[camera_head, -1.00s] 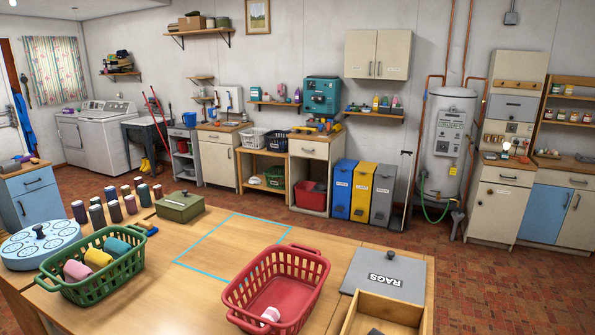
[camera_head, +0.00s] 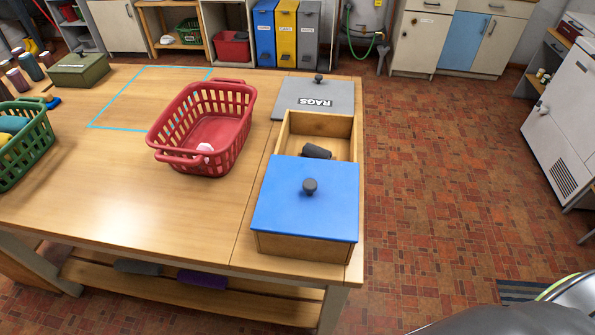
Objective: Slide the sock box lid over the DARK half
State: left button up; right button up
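The wooden sock box (camera_head: 351,131) stands at the right end of the table. Its blue lid (camera_head: 289,211) with a dark round knob (camera_head: 310,186) lies over the near half of the box. The far half is open, and a dark rolled sock (camera_head: 316,151) lies in it, close to the lid's far edge. What is under the lid is hidden. Neither of my grippers shows in this view.
A grey RAGS lid (camera_head: 337,102) with a knob lies just beyond the box. A red basket (camera_head: 233,136) holding a pale item stands left of it. A green basket (camera_head: 40,146), a dark green box (camera_head: 79,76) and a blue outline (camera_head: 120,102) are further left. Floor right of the table is clear.

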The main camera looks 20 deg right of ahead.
aim_at(302, 196)
jog(key=k+j+z, duration=0.1)
jog(key=j, duration=0.3)
jog(key=k+j, duration=0.1)
jog(key=j, duration=0.3)
jog(key=k+j+z, duration=0.15)
jog(key=j, duration=0.3)
jog(key=k+j+z, duration=0.1)
jog(key=j, duration=0.3)
jog(key=k+j, duration=0.1)
jog(key=j, duration=0.25)
jog(key=z, duration=0.05)
